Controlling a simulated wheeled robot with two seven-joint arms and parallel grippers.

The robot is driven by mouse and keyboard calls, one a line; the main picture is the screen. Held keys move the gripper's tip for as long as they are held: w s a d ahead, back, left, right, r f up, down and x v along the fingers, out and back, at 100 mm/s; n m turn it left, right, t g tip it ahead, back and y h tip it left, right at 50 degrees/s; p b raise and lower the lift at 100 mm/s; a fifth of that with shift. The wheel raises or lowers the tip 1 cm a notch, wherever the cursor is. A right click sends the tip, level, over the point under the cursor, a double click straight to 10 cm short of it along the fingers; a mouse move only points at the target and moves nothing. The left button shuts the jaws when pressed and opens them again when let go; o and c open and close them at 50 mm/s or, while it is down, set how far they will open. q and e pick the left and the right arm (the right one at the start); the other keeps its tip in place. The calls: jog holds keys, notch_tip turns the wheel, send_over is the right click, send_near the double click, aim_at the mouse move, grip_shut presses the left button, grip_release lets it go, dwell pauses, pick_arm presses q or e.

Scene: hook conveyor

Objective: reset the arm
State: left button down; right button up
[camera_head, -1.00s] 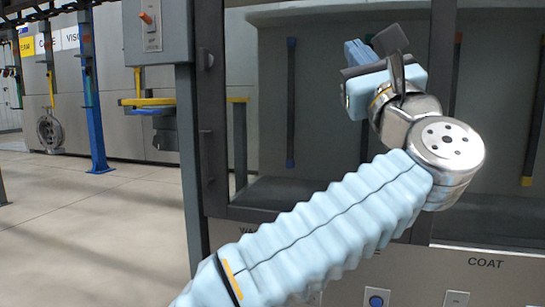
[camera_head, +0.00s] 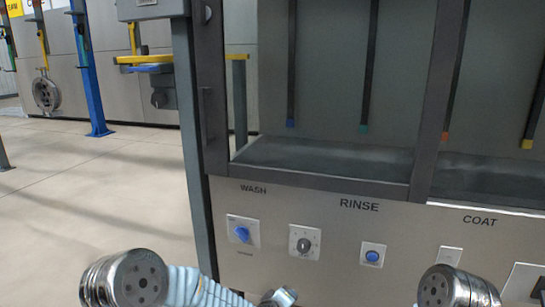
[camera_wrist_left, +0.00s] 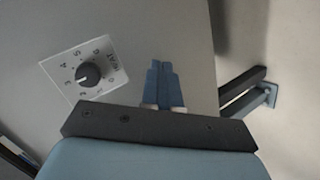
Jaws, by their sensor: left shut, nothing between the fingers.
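My left gripper (camera_wrist_left: 163,88) shows in the left wrist view with its blue fingers together and nothing between them. It points at a pale panel, to the right of a HEAT dial (camera_wrist_left: 88,75). In the head view my left arm (camera_head: 190,288) lies low at the bottom edge, with a round metal joint and a light blue sleeve. Its fingers cannot be made out there. A metal joint of mine (camera_head: 455,290) shows at the bottom right. My right gripper is not seen.
A booth panel (camera_head: 280,205) labelled WASH, RINSE and COAT stands close ahead. It bears a blue knob (camera_head: 241,233), a dial (camera_head: 305,242) and a blue button (camera_head: 372,256). A dark post (camera_head: 192,150) stands at its left. Open floor (camera_head: 90,200) lies further left.

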pick_arm(q)
jog(key=s+a+f+m+g+y, duration=0.1)
jog(key=s+a+f+m+g, duration=0.15)
jog(key=s+a+f, duration=0.4)
jog(key=s+a+f+m+g+y, duration=0.1)
jog(key=s+a+f+g, duration=0.25)
jog(key=s+f, duration=0.5)
jog(key=s+a+f+m+g, duration=0.1)
jog(key=s+a+f+g, duration=0.1)
jog(key=s, duration=0.6)
jog(key=s+a+f+m+g, duration=0.1)
jog(key=s+a+f+g, duration=0.1)
jog(key=s, duration=0.6)
jog(key=shift+a+f+m+g, duration=0.3)
jog(key=shift+a+f+m, duration=0.05)
jog(key=shift+a+f, duration=0.45)
jog(key=shift+w, duration=0.1)
